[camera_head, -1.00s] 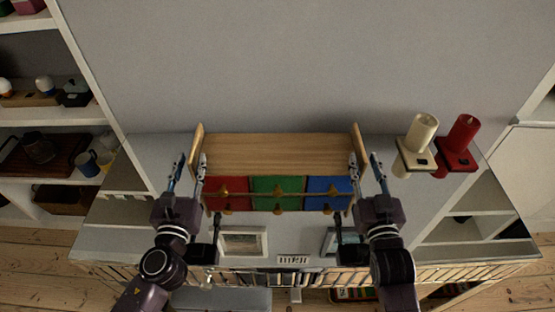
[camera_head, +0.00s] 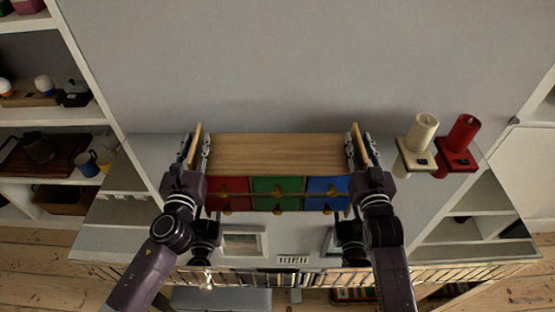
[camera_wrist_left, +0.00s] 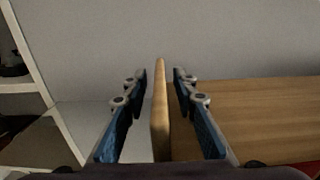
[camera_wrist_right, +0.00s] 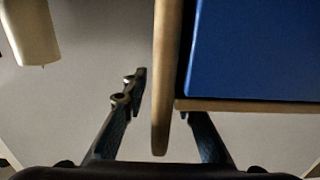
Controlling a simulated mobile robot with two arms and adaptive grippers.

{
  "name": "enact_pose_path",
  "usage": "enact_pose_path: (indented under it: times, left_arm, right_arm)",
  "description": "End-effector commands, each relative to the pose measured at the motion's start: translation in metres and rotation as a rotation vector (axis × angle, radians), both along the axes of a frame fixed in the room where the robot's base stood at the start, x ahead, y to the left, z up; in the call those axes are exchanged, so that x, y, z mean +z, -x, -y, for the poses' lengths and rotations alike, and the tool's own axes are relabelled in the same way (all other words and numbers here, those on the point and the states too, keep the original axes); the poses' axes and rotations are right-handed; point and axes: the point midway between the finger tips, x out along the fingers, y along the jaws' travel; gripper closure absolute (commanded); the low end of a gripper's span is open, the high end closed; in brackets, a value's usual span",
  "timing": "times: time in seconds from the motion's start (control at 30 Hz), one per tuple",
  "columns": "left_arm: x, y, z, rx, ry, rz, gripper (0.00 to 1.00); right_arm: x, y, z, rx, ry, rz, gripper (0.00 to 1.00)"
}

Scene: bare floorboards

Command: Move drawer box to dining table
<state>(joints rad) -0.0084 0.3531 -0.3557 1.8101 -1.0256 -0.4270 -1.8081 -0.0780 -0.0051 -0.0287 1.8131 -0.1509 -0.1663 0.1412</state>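The drawer box (camera_head: 280,154) has a wooden top, raised wooden side panels, and red, green and blue drawers with knobs. It stands on a grey shelf unit (camera_head: 150,160) against the wall. My left gripper (camera_head: 197,148) is open, its fingers on either side of the left side panel (camera_wrist_left: 160,115), with a gap on both sides. My right gripper (camera_head: 361,150) is open around the right side panel (camera_wrist_right: 164,80); one of its fingers is partly hidden by the box in the right wrist view. No dining table is in view.
A shelf with mugs (camera_head: 88,163) is at the left. The wall (camera_head: 300,60) rises behind the box.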

Motion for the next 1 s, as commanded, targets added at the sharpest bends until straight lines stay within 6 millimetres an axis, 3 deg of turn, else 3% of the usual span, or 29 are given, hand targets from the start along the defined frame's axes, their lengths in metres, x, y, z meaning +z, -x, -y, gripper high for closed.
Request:
enact_pose_path:
  times: [0.2,1.0]
  left_arm:
    - [0.0,0.0002,-0.0001,0.0,0.0,0.0,1.0]
    - [0.0049,-0.0004,-0.0006,0.001,-0.001,0.005,1.0]
  right_arm:
    - [0.0,0.0002,0.0,0.0,0.0,0.0,1.0]
    - [0.0054,-0.0002,0.0001,0.0,0.0,0.007,1.0]
